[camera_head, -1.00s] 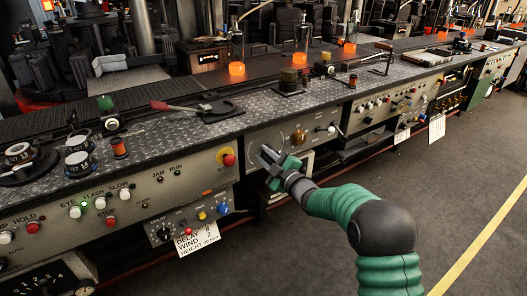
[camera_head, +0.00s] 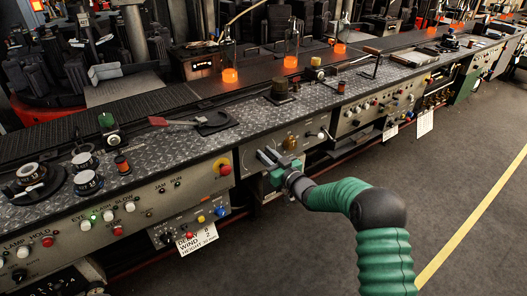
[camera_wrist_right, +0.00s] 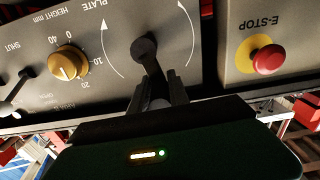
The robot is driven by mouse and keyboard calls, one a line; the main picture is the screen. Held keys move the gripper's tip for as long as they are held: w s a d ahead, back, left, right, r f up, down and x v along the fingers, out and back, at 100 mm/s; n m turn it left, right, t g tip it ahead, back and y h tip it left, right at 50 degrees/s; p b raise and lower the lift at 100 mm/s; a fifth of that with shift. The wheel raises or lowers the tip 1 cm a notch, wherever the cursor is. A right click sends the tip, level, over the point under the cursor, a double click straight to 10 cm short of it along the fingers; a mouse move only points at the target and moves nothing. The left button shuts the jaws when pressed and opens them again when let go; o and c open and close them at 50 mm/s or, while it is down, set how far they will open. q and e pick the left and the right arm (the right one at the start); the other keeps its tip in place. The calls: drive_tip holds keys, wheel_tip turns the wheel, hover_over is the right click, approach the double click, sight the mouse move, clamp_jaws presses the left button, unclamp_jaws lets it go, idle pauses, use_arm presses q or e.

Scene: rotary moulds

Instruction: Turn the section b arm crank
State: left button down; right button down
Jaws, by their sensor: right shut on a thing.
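My right gripper (camera_head: 268,157) is at the front panel right of the red E-stop button, its green and grey body low against the panel. In the right wrist view its fingers (camera_wrist_right: 163,92) are shut on a black crank (camera_wrist_right: 144,48) whose round hub sits inside a white arc with arrows, marked PLATE. The part of the crank between the fingers is mostly hidden. In the head view the gripper covers the crank. No label there reads as section b. My left gripper is not in view.
A red E-stop button (camera_wrist_right: 268,58) on a yellow base sits right of the crank in the wrist view. A gold height knob (camera_wrist_right: 66,63) and a lever (camera_wrist_right: 16,95) are to its left. The bench top (camera_head: 240,130) holds several tools. The floor (camera_head: 300,255) in front is clear.

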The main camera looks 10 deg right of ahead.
drive_tip(key=shift+d+f+m+p, duration=0.4)
drive_tip(key=shift+f+m+p, duration=0.15)
drive_tip(key=shift+m, duration=0.45)
drive_tip(key=c, duration=1.3)
unclamp_jaws()
drive_tip(key=shift+w, duration=0.1)
drive_tip(key=shift+r, duration=0.25)
drive_tip(key=shift+r, duration=0.1)
drive_tip(key=p+v, duration=0.2)
drive_tip(key=v, duration=1.5)
drive_tip(key=shift+w, duration=0.15)
